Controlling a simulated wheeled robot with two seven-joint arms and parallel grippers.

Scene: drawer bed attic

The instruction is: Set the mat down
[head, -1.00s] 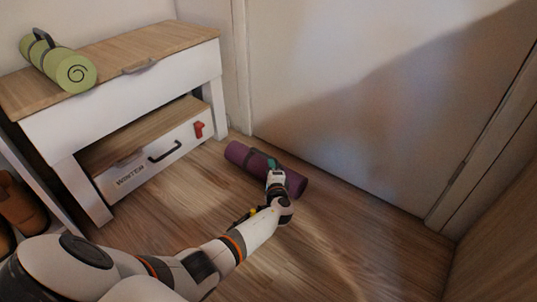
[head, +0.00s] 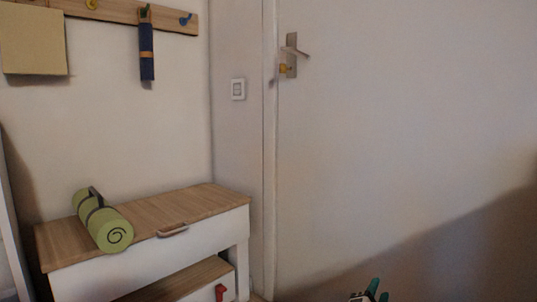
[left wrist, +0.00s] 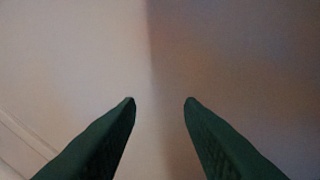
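My left gripper (head: 376,291) shows only as green fingertips at the bottom edge of the head view, in front of the pale door. In the left wrist view (left wrist: 160,100) its two dark green fingers are apart with nothing between them, facing a plain pale surface. The purple mat is in neither current view. A rolled green mat (head: 106,227) with a dark strap lies on the wooden top of the white bench (head: 195,210). My right gripper is not in view.
The large pale door (head: 400,130) with a metal handle (head: 291,55) fills the right. A hook rail (head: 115,12) on the wall holds a rolled blue item (head: 147,52). A red tag (head: 220,292) shows on the lower drawer. The floor is out of view.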

